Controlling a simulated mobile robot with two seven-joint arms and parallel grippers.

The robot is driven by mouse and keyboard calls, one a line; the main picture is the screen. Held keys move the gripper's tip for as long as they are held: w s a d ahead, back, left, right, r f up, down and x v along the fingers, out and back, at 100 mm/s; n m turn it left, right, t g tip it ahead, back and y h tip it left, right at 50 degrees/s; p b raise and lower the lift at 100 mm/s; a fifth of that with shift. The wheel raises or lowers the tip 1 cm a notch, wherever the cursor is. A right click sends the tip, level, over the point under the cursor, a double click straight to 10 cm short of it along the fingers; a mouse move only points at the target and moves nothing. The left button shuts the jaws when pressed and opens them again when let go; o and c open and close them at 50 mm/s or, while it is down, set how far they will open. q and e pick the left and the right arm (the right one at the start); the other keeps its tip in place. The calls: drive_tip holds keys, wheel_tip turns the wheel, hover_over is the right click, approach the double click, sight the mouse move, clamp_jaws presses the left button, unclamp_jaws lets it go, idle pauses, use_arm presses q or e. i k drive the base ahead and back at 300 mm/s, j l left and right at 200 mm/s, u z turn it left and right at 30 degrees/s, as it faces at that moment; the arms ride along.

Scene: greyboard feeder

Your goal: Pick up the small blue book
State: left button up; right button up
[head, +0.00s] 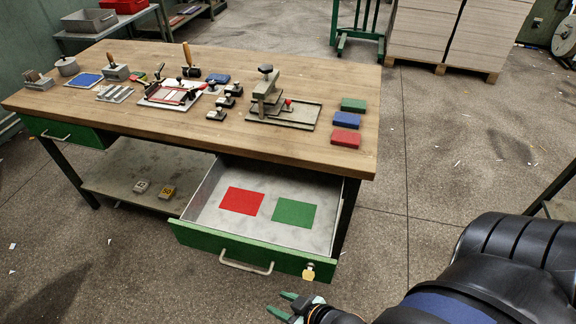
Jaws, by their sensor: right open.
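The small blue book (346,121) lies flat on the right end of the wooden table, between a green book (353,105) behind it and a red book (345,138) in front. My right gripper (283,304) is at the bottom of the head view, low in front of the open drawer. Its green fingers are apart and nothing shows between them. It is well away from the blue book and nearer to me. My left gripper is not in the view.
An open drawer (221,240) juts from the table front, with a red and a green patch on its floor. A press (266,92) stands left of the books. Tools and stamps crowd the table's left half. The floor right of the table is mostly clear.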

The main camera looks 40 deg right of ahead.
sight(350, 121)
drive_tip(key=z, duration=1.6)
drive_tip(key=l+u, duration=0.1)
drive_tip(key=u, duration=0.8)
drive_tip(key=k+l+u, duration=0.1)
drive_tip(key=l+u, duration=0.25)
drive_tip(key=k+l+u, duration=0.1)
drive_tip(key=l+u, duration=0.5)
drive_tip(key=u, duration=0.15)
drive_tip(key=k+l+u, duration=0.15)
drive_tip(key=u, duration=0.25)
drive_tip(key=k+l+u, duration=0.15)
drive_tip(key=u, duration=0.25)
drive_tip(key=k+l+u, duration=0.1)
drive_tip(key=u, duration=0.3)
drive_tip(key=k+l+u, duration=0.15)
drive_tip(key=u, duration=0.3)
drive_tip(key=k+l+u, duration=0.15)
drive_tip(key=u, duration=0.25)
drive_tip(key=k+l+u, duration=0.15)
drive_tip(key=u, duration=0.2)
drive_tip(key=k+u, duration=0.35)
drive_tip(key=k+l+u, duration=0.1)
drive_tip(key=u, duration=0.25)
